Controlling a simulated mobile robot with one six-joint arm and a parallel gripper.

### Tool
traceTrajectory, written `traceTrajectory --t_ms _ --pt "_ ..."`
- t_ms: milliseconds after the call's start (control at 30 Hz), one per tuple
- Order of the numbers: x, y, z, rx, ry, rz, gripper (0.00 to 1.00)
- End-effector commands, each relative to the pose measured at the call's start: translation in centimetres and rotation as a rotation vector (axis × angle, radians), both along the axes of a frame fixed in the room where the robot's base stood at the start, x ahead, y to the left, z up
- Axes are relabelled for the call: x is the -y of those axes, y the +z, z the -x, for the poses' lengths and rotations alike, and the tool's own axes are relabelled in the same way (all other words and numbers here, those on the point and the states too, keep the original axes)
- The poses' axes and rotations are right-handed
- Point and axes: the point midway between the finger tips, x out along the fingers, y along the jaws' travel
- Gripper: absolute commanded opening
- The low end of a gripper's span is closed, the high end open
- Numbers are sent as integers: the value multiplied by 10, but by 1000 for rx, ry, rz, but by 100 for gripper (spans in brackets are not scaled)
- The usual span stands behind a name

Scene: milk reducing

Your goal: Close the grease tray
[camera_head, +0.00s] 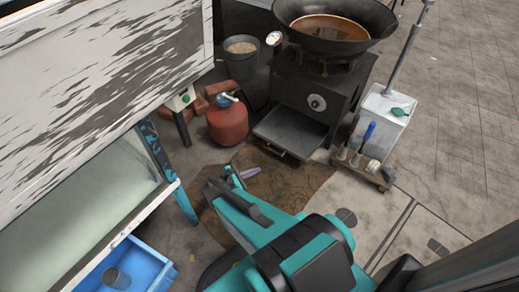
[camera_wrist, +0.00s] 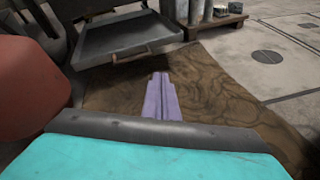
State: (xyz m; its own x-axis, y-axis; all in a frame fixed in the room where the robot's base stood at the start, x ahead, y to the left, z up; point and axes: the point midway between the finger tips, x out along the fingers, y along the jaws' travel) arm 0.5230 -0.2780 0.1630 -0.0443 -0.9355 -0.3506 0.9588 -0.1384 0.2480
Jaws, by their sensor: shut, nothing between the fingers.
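The grease tray (camera_head: 288,135) is a flat grey metal tray low on the front of the dark stove. It is pulled out and sticks forward from the stove body. In the wrist view the tray (camera_wrist: 125,38) is ahead, at the upper left, with its front edge and small handle facing me. My gripper (camera_head: 243,175) has purple fingers and is shut and empty. It is in front of the tray, apart from it, above the brown stained patch of floor. In the wrist view the fingers (camera_wrist: 160,98) are together at the middle and point toward the tray.
A red gas cylinder (camera_head: 228,122) stands left of the tray, close to my gripper's left side. A wok (camera_head: 335,27) of brown liquid sits on the stove (camera_head: 320,90). A small wooden rack (camera_head: 362,170) with several tools stands right of the tray. The floor before the tray is clear.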

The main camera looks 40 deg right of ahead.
Motion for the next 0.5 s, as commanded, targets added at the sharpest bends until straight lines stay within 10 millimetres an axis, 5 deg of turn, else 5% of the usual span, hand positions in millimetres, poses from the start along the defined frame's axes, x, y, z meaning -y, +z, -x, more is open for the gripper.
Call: traceTrajectory --t_ms 33,500 --pt "5 -16 -12 -19 31 30 0" --pt "27 -45 -100 -198 293 327 0"
